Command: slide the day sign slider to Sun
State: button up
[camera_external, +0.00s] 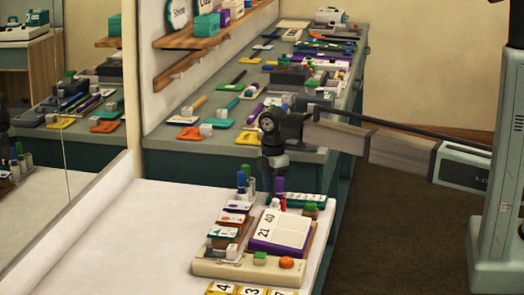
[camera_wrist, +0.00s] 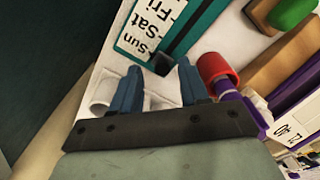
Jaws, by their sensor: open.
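The day sign (camera_wrist: 150,35) is a teal bar with a white label strip; Sun, Sat and Fri are readable in the wrist view. In the external view the day sign (camera_external: 306,199) lies at the back of the cream prop board. My gripper (camera_wrist: 158,80) is open, its two blue fingers straddling the area just past the Sun end of the strip. A small dark square (camera_wrist: 161,65) shows between the fingertips at the bar's end; I cannot tell whether it is the slider. Pale material shows between the fingers. Contact is unclear.
A red-capped piece (camera_wrist: 214,68) stands close beside the right finger. A green knob (camera_wrist: 290,12) sits farther right. The external view shows a purple-edged page block (camera_external: 283,230), an orange button (camera_external: 286,263) and a cluttered back counter (camera_external: 305,155). The white tabletop is clear at left.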

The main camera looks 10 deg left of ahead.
notch_tip(320, 180, up, 14)
jog(key=shift+f, duration=0.25)
dwell(0.7)
jog(key=w+d+f+m+g+h, duration=0.1)
jog(key=w+d+f+m, duration=0.45)
jog(key=d+f, duration=0.9)
jog(key=w+d+f+m+g+h, duration=0.1)
jog(key=w+d+f+m, duration=0.4)
jog(key=d+f, duration=0.95)
jog(key=w+d+f+m+g, duration=0.1)
jog(key=w+d+f+m, duration=0.2)
jog(key=w+d+f, duration=1.15)
jog(key=s+d+f+m+g, duration=0.1)
jog(key=s+d+f+m, duration=0.2)
jog(key=s+d, duration=0.55)
jog(key=s+d+f+m+g, duration=0.1)
jog(key=s+d+f+m, duration=0.3)
jog(key=d, duration=0.8)
jog(key=s+d+f+m+g, duration=0.1)
jog(key=s+d+m, duration=0.2)
jog(key=s+d, duration=0.65)
jog(key=s+d+f+m+y, duration=0.2)
jog(key=s+d+m, duration=0.1)
jog(key=s+d, duration=0.3)
jog(key=shift+s+d+f+m+g, duration=0.25)
jog(key=shift+s+d+m+g, duration=0.15)
jog(key=shift+s, duration=0.1)
